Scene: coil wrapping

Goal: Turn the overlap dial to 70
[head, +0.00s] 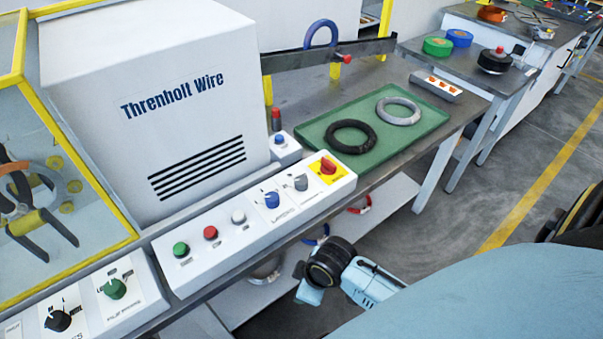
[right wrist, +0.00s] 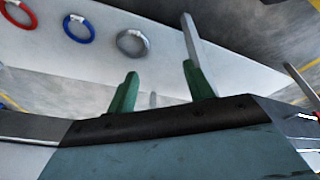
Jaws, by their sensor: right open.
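The control panel (head: 250,215) runs along the front edge of the bench. It carries a blue knob (head: 271,200) and a grey knob (head: 300,183), each on a white scale plate. The small lettering is too blurred to tell which is the overlap dial or to read its setting. My right gripper (right wrist: 160,83) is open and empty in the right wrist view, its green fingers apart, facing the lower shelf and away from the knobs. In the head view its fingers do not show clearly. My left gripper is not in view.
The panel also has a green button (head: 181,249), a red button (head: 210,233), a white button (head: 238,217) and a red stop knob (head: 328,166). A green tray (head: 427,141) holds two coils. The lower shelf (right wrist: 100,60) holds red, blue and grey rings.

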